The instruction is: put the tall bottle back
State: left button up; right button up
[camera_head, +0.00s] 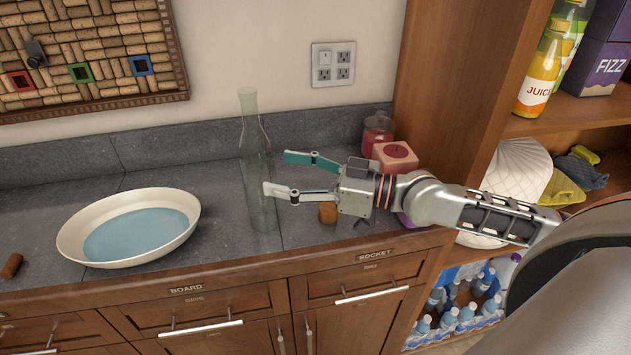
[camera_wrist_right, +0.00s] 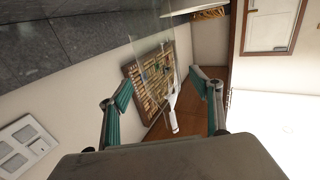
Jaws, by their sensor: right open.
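The tall bottle (camera_head: 258,165) is clear, pale green glass. It stands upright on the grey counter, right of a white bowl, in the head view. My right gripper (camera_head: 274,174) is open, with its fingers pointing left at the bottle's body. The fingertips are close to the glass; I cannot tell whether they touch it. In the right wrist view the open fingers (camera_wrist_right: 160,92) have the faint, see-through bottle (camera_wrist_right: 158,50) ahead of and between them. My left gripper is not in view.
A wide white bowl (camera_head: 72,240) with blue liquid sits left of the bottle. A red jar (camera_head: 378,130), a pink box (camera_head: 396,158) and a small brown cork-like piece (camera_head: 327,213) are near my right gripper. A wooden shelf (camera_head: 570,118) with juice bottles stands at right.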

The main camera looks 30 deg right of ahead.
jog(key=shift+b+v, duration=0.6)
jog(key=shift+v, duration=2.35)
jog(key=shift+r, duration=0.1)
